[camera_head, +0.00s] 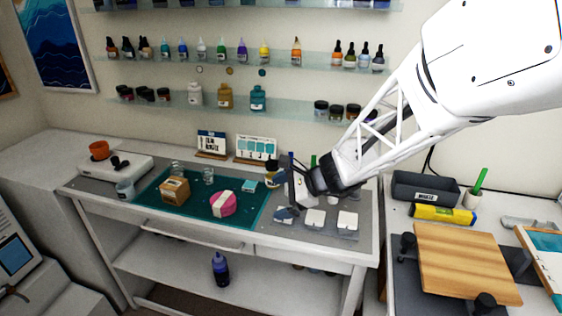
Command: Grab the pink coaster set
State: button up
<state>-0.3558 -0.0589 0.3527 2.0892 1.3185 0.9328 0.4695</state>
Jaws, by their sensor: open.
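The pink coaster set (222,204) is a round pink stack with a pale band across it. It lies on the teal mat (195,216) on the white workbench. My gripper (287,188) hangs at the right of the mat, to the right of the coaster set and apart from it. It is open, and I see nothing between its fingers. The fingers are small in view and partly overlap dark items behind them.
A cardboard box (175,191) stands left of the coaster set, with small glass jars behind. A scale (115,167) sits at the left. White square pieces (315,218) lie at the right. Bottle shelves (240,59) line the wall. The mat's front is mostly clear.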

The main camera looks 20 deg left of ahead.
aim_at(225, 203)
jog(key=w+a+f+m+y, duration=0.1)
jog(key=w+a+f+m, duration=0.1)
jog(key=a+f, duration=0.1)
jog(key=w+a+f+m+t, duration=0.1)
jog(key=w+a+f+m, duration=0.1)
jog(key=a, duration=0.4)
jog(key=w+a+f+m+y, duration=0.1)
jog(key=w+a+f+m, duration=0.1)
jog(key=a+f, duration=0.2)
jog(key=shift+w+a+f+m+t+y, duration=0.25)
jog(key=shift+w+f+m+t+y, duration=0.05)
jog(key=shift+f+m, duration=0.15)
jog(key=shift+a, duration=0.1)
jog(key=shift+x, duration=1.15)
jog(key=shift+x, duration=2.6)
jog(key=shift+f, duration=0.1)
